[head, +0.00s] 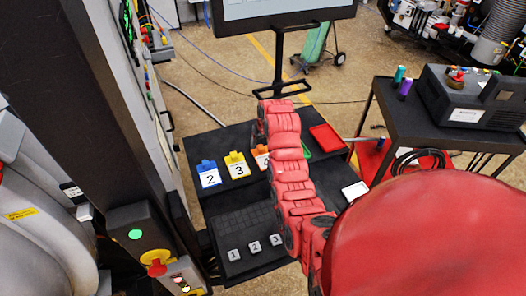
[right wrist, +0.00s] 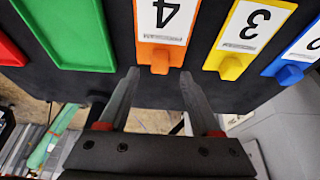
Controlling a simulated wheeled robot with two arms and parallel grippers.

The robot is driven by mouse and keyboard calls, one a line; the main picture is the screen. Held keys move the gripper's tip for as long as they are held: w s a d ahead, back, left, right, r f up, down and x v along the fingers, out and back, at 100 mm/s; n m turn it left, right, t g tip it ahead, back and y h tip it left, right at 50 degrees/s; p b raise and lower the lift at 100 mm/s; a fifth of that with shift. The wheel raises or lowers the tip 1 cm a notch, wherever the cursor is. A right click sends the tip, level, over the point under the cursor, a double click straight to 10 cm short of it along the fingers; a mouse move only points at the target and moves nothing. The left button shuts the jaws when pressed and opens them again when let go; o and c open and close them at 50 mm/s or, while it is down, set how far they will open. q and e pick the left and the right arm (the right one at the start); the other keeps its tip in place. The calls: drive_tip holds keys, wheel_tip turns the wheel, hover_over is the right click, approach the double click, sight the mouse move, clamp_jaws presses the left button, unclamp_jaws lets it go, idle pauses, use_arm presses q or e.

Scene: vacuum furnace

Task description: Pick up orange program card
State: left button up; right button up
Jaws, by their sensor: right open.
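The orange program card (right wrist: 160,22) carries a white label with a 4 and lies flat on the black shelf. In the head view the orange card (head: 260,154) is partly hidden behind my right arm. My right gripper (right wrist: 159,74) is open and empty, with its two fingertips apart at either side of the card's orange tab, seen from above. I cannot tell whether the fingers touch the shelf. My left gripper is not in view.
A yellow card (head: 237,165) and a blue card (head: 208,173) lie beside it. A green tray (right wrist: 78,30) and a red tray (head: 327,138) are on its other side. A keypad (head: 247,226) is nearer. A monitor (head: 275,12) stands behind the shelf.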

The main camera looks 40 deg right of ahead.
drive_tip(key=shift+p+x, duration=0.6)
drive_tip(key=shift+x, duration=0.75)
clamp_jaws()
